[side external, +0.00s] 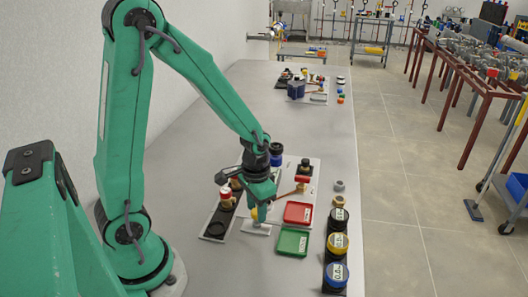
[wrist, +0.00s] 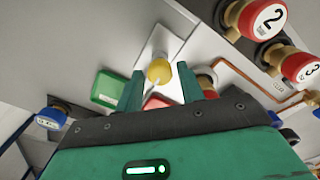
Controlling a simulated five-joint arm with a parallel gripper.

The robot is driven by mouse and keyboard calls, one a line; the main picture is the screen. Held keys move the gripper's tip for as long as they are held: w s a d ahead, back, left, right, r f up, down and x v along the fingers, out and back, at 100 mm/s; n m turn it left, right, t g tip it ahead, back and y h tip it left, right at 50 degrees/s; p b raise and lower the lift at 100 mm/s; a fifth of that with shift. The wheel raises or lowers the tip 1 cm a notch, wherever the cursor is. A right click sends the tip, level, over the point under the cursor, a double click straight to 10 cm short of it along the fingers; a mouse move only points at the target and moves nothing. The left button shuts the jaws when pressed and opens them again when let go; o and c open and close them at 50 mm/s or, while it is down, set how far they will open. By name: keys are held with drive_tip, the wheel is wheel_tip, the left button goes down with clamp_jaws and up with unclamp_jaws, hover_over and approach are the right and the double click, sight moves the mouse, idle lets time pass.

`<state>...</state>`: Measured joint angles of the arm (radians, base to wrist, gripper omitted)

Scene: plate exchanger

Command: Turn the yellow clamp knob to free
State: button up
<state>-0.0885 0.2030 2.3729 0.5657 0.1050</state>
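The yellow clamp knob (wrist: 159,71) is round and sits on a pale plate (wrist: 158,45) in the wrist view. In the side view the knob (side external: 254,214) shows small below my gripper, above a light plate (side external: 256,229). My gripper (wrist: 160,68) is open, with one green finger on each side of the knob in the picture. No finger visibly touches it, and I cannot tell whether the fingertips reach down to its height. In the side view my gripper (side external: 262,203) points down and partly hides the area around the knob.
A red tray (side external: 298,212) and a green tray (side external: 292,241) lie to the right. Black-based gauges, one a yellow-rimmed gauge (side external: 337,245), line the table's right edge. Red-and-brass numbered valves (wrist: 262,18) and a copper pipe (wrist: 245,76) stand close by.

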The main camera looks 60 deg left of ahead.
sight(256, 212)
drive_tip(key=shift+o, duration=0.8)
drive_tip(key=shift+r, duration=3.9)
drive_tip(key=shift+r, duration=0.1)
drive_tip(key=s+d+r+t, duration=0.2)
drive_tip(key=s+r+t, duration=0.3)
drive_tip(key=s+r, duration=0.3)
wheel_tip(256, 212, up, 4)
drive_tip(key=shift+d+r+t, duration=0.2)
drive_tip(key=shift+d+t, duration=0.1)
drive_tip(key=shift+d, duration=0.05)
